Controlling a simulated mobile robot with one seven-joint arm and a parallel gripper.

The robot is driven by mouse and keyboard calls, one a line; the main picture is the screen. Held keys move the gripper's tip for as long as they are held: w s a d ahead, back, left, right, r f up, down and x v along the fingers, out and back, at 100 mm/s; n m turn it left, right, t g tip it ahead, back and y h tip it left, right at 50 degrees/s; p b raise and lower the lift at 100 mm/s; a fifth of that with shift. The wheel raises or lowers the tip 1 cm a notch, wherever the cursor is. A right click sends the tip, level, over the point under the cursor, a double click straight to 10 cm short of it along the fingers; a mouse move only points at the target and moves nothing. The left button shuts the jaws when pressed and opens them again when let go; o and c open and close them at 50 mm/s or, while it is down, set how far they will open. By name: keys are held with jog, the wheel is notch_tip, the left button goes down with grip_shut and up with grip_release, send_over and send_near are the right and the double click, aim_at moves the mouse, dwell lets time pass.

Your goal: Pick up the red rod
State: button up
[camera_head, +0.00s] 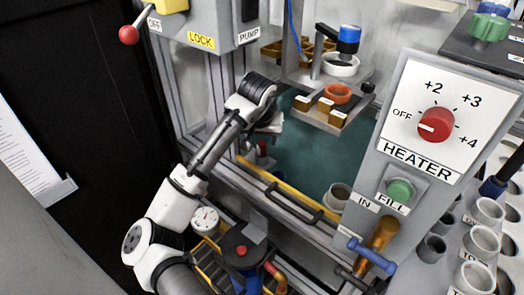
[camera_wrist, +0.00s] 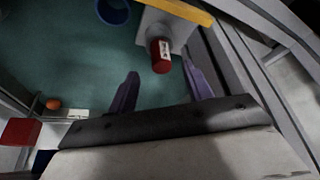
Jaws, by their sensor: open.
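The red rod (camera_wrist: 160,60) stands out from a grey block (camera_wrist: 170,22) in the wrist view, with a small white label on its side. In the head view a small red part of it (camera_head: 263,149) shows just below my gripper (camera_head: 266,130). In the wrist view my gripper (camera_wrist: 160,70) is open, its two dark fingers apart with the rod's end in line with the gap between them. The fingers do not appear to touch the rod. In the head view the fingers are mostly hidden by my wrist.
A yellow rail (camera_head: 275,189) and a black handle (camera_head: 290,203) run along the front edge of the teal floor (camera_head: 310,160). A shelf with an orange ring (camera_head: 337,93) is right of my gripper. A blue round container (camera_wrist: 113,12) and an orange ball (camera_wrist: 53,103) show in the wrist view.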

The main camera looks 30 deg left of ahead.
aim_at(262, 143)
jog(key=x, duration=0.4)
jog(key=shift+w+a+f, duration=0.2)
jog(key=shift+f, duration=0.05)
jog(key=c, duration=1)
jog(key=shift+r, duration=0.15)
notch_tip(262, 143, up, 7)
jog(key=shift+r, duration=0.1)
jog(key=s+d, duration=0.2)
jog(key=s, duration=0.3)
jog(key=s+d, duration=0.3)
jog(key=s, duration=0.2)
jog(key=s+d, duration=0.3)
jog(key=s, duration=0.3)
jog(key=shift+s+f+p, duration=0.1)
jog(key=shift+f+p, duration=0.15)
jog(key=shift+p, duration=0.15)
jog(key=shift+s+a, duration=0.1)
